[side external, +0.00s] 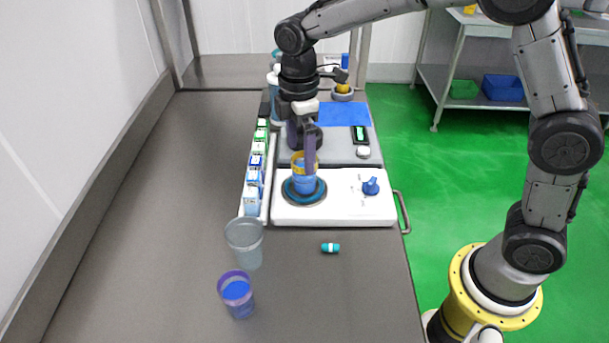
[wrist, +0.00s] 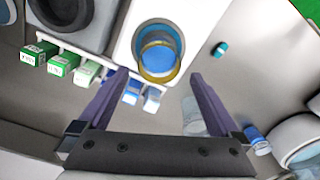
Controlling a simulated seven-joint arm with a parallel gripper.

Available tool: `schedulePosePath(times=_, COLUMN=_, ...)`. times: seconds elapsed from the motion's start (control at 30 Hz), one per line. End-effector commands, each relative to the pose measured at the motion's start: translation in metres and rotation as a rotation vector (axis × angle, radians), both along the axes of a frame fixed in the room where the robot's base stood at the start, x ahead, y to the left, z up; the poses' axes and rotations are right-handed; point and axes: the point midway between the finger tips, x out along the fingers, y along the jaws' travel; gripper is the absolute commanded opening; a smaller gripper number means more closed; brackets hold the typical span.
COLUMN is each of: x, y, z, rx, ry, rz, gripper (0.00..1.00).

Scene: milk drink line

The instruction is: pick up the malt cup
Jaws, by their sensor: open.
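A cup with a yellow rim and blue lower part (side external: 304,180) stands upright on a round blue and black pad (side external: 296,199) on the white station. I cannot read any label that marks it as malt. It also shows in the wrist view (wrist: 159,55), just beyond and between my fingertips. My gripper (side external: 302,150) points down at this cup, with one finger in front of its upper part in the side view. My gripper (wrist: 158,76) is open, and no cup is held. A clear cup (side external: 244,243) and a purple-rimmed blue cup (side external: 236,292) stand nearer the camera.
A row of small cartons (side external: 255,170) stands left of the white station (side external: 340,209). A blue knob (side external: 371,186) is on its right side. A small teal cylinder (side external: 330,247) lies in front. A blue mat (side external: 343,114) is behind. The counter (side external: 160,220) at left is clear.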

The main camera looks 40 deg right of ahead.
Motion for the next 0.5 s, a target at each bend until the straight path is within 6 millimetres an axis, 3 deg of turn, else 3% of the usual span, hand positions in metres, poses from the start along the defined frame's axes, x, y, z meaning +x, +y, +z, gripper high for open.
schedulePosePath(times=0.17, x=-0.001, y=-0.001, z=-0.011, rx=-0.001, ry=0.003, rz=0.000, gripper=0.99)
schedulePosePath(times=0.5, x=-0.002, y=-0.007, z=-0.054, rx=-0.001, ry=0.004, rz=0.000, gripper=0.99)
